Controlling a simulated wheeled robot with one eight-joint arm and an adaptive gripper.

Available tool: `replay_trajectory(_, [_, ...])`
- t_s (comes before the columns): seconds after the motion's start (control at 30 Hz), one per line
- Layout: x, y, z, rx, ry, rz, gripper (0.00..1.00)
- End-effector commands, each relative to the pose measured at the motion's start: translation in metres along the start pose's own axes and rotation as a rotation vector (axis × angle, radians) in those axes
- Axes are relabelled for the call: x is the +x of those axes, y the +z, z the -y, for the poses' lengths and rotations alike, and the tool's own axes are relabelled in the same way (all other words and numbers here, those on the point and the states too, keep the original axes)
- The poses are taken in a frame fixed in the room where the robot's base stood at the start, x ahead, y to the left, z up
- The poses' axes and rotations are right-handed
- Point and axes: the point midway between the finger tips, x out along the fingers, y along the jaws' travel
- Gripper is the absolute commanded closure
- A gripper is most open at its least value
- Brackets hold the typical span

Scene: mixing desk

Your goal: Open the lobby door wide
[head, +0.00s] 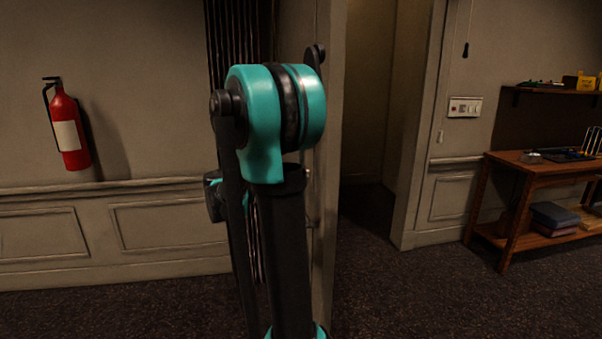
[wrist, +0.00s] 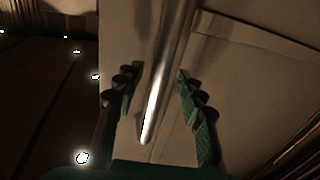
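The lobby door (head: 329,150) shows edge-on in the head view, beside my arm, standing ajar from the dark doorway (head: 367,110). In the wrist view the pale door face (wrist: 225,75) fills the middle and right. A long shiny metal bar handle (wrist: 160,95) runs down it at a slant. My gripper (wrist: 159,73) is open, with one teal and black finger on each side of the bar. Gaps show between the fingers and the bar. In the head view my arm hides most of the gripper and the handle.
A red fire extinguisher (head: 68,128) hangs on the left wall. A wooden table (head: 530,170) with items stands at the right, under a shelf (head: 550,91). A switch panel (head: 465,107) is beside the doorway. Dark carpet (head: 420,290) in front is clear.

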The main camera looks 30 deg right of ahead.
Motion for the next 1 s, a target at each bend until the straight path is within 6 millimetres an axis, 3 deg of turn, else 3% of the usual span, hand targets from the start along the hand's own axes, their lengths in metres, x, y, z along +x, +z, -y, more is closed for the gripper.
replay_trajectory(0.3, [-0.064, 0.0, 0.001, 0.0, -0.005, 0.0, 0.61])
replay_trajectory(0.5, [-0.093, 0.0, 0.0, 0.0, -0.003, 0.0, 0.61])
replay_trajectory(0.7, [-0.104, 0.0, -0.001, 0.0, 0.0, 0.0, 0.61])
replay_trajectory(1.0, [-0.105, 0.0, -0.001, 0.0, 0.0, 0.0, 0.61])
